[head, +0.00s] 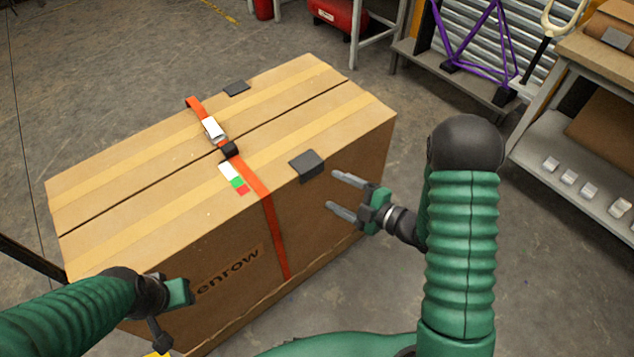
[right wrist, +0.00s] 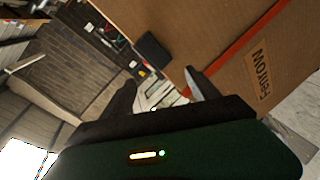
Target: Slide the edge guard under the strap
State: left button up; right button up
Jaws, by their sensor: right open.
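A large cardboard box (head: 330,100) stands on the floor with an orange strap (head: 264,190) running over its top and down its near side. A dark edge guard (head: 308,165) sits on the near top edge, to the right of the strap and apart from it. It also shows in the right wrist view (right wrist: 152,52). Another dark guard (head: 236,89) lies at the far edge, right of the strap. My right gripper (head: 340,194) is open and empty, just right of and below the near guard. My left gripper (head: 172,318) is at the box's near left; its fingers are not clear.
A metal buckle (head: 212,129) sits on the strap on the box top, with a white, green and red label (head: 234,179) beside the strap. A workbench (head: 585,150) and purple frame (head: 470,45) stand at the right. Floor between box and bench is clear.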

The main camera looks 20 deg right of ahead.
aim_at(302, 179)
jog(key=w+a, duration=0.4)
jog(key=w+a+f, duration=0.1)
jog(key=w+a, duration=0.1)
jog(key=shift+a+b, duration=0.25)
jog(key=shift+b, duration=0.05)
jog(key=shift+w+f, duration=0.15)
jog(key=shift+w, duration=0.3)
jog(key=shift+w+d+f, duration=0.1)
jog(key=shift+w+d, duration=0.05)
jog(key=shift+d, duration=0.4)
jog(key=shift+a, duration=0.5)
jog(key=c, duration=0.5)
jog(key=shift+a, duration=0.1)
jog(key=shift+c, duration=1.2)
jog(key=shift+d, duration=0.35)
grip_shut()
jog(key=shift+c, duration=0.8)
grip_release()
pick_arm(q)
jog(key=shift+s+a+f, duration=0.1)
jog(key=shift+a+f, duration=0.4)
jog(key=shift+a, duration=0.25)
pick_arm(e)
jog(key=shift+a+f, duration=0.1)
jog(key=c, duration=0.4)
